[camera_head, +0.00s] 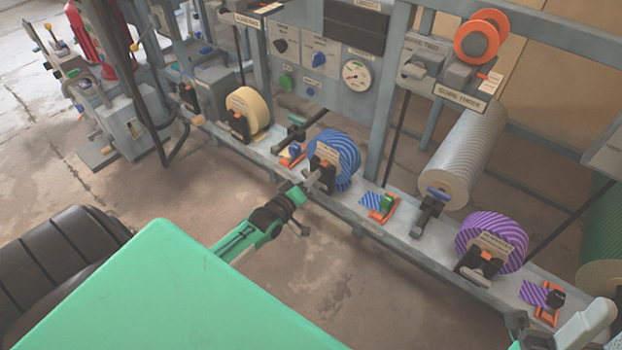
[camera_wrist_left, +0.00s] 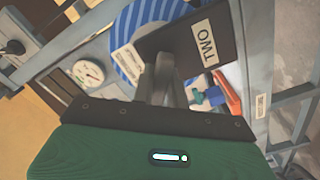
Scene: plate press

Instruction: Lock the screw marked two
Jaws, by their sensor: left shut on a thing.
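A black plate (camera_wrist_left: 185,50) in the left wrist view carries a pale label reading TWO (camera_wrist_left: 207,42). It stands before a blue striped roll (camera_head: 346,150), which also shows in the wrist view (camera_wrist_left: 128,62). In the head view, my left gripper (camera_head: 312,187) reaches the front of this plate from the lower left. It is shut on the grey screw handle (camera_head: 327,177) there. In the wrist view, the grey fingers overlap the screw, so the exact grip is partly hidden.
A cream roll (camera_head: 248,108) stands to the left and a purple striped roll (camera_head: 492,240) to the right on the same rail (camera_head: 375,228). A blue knob (camera_head: 295,150) and a green knob (camera_head: 386,202) sit beside the blue roll. The floor (camera_head: 340,290) in front is clear.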

